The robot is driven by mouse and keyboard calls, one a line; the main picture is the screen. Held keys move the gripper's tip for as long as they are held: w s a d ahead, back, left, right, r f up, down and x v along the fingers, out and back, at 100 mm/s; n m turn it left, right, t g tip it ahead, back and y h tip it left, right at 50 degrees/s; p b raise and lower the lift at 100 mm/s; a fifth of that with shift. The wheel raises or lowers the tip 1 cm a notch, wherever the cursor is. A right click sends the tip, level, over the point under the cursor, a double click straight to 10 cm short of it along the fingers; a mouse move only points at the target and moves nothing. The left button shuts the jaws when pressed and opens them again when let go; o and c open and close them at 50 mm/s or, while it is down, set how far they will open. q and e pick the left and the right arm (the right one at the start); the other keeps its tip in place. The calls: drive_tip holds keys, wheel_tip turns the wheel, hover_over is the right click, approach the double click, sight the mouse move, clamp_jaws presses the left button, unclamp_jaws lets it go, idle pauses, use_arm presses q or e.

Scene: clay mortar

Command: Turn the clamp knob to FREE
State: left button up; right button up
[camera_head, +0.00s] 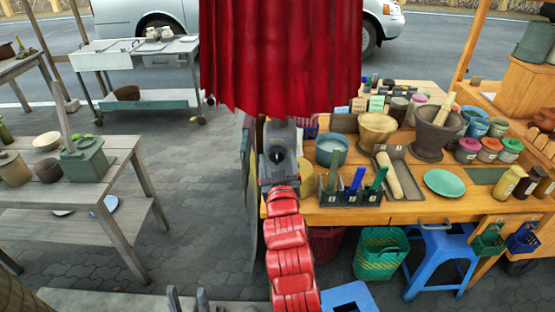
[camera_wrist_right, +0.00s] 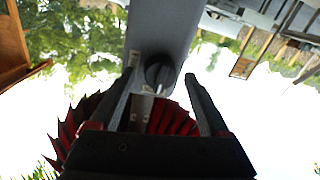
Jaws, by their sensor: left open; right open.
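The clamp knob (camera_wrist_right: 158,72) is a dark round knob with a pale pointer line, on a grey post (camera_wrist_right: 165,28) in the right wrist view. Small pale labels (camera_wrist_right: 134,59) sit beside it; their words are too small to read. My right gripper (camera_wrist_right: 160,82) is open, with a finger on either side of the knob; I cannot tell whether they touch it. In the head view my red right arm reaches up to red hanging cloth (camera_head: 281,55), which hides the knob and right fingertips. My left gripper (camera_head: 187,300) is open and empty at the bottom edge.
A wooden stall table (camera_head: 420,212) with bowls, a mortar (camera_head: 437,128) and pots stands right of my right arm. A grey table (camera_head: 95,200) stands at left. Paving between tables is clear.

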drive_tip(key=shift+c, duration=0.2)
clamp_jaws()
drive_tip(key=shift+f+b, duration=0.1)
drive_tip(key=shift+b, duration=0.45)
drive_tip(key=m+b, duration=0.4)
drive_tip(key=b, duration=0.1)
drive_tip(key=m+b, duration=0.4)
drive_tip(key=b, duration=0.2)
drive_tip(key=shift+d+f+t+b, duration=0.1)
drive_tip(key=shift+f+t+b, duration=0.1)
drive_tip(key=shift+t+b, duration=0.1)
drive_tip(key=shift+m+b, duration=0.55)
drive_tip(key=shift+m, duration=0.55)
drive_tip(key=m, duration=0.2)
drive_tip(key=shift+m+h+b, duration=0.3)
drive_tip(key=shift+m+b, duration=0.1)
drive_tip(key=m, duration=0.2)
drive_tip(key=shift+r+m, duration=0.1)
drive_tip(key=shift+m, duration=0.2)
drive_tip(key=shift+m+h+p, duration=0.3)
drive_tip(key=shift+m+p, duration=0.25)
drive_tip(key=shift+m, duration=1.05)
